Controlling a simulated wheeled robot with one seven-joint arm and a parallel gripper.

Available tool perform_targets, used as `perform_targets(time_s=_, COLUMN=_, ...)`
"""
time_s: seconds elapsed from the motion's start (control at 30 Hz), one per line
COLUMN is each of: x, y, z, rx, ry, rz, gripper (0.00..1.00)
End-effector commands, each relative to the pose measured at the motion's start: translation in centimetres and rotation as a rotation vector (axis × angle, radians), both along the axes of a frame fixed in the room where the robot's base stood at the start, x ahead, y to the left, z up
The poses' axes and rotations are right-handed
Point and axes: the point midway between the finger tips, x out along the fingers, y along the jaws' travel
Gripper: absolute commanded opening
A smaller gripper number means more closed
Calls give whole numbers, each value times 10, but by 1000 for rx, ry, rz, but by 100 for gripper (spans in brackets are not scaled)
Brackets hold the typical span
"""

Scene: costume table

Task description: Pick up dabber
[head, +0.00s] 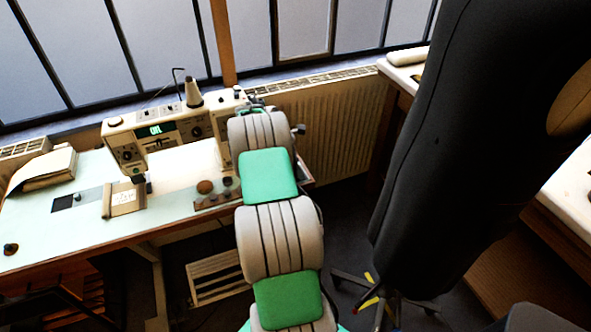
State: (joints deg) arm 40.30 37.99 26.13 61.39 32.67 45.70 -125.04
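I cannot tell for certain which thing is the dabber. Candidates on the pale table (60,225) are a brown round-topped object (205,187), a small dark object (228,182) just right of it, and a dark round knob-like object (11,249) at the table's front left edge. My grey and green arm rises through the middle of the head view, its far end beside the right end of the sewing machine. My gripper's fingers do not show; the arm hides that end. The brown object lies just left of my arm.
A cream sewing machine (160,133) with a thread cone stands at the back. A book (43,170), a dark flat pad (75,200) and a small tan box (124,199) lie on the table. The table's front left is mostly clear.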

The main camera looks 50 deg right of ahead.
Motion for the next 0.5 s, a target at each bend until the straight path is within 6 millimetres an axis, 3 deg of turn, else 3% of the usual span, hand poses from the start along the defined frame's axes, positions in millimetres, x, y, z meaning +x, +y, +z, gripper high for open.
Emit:
perform_targets(time_s=0.1, x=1, y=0, z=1, rx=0, ry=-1, rz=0, gripper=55)
perform_targets(time_s=0.5, x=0, y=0, z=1, rx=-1, ry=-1, rz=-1, gripper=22)
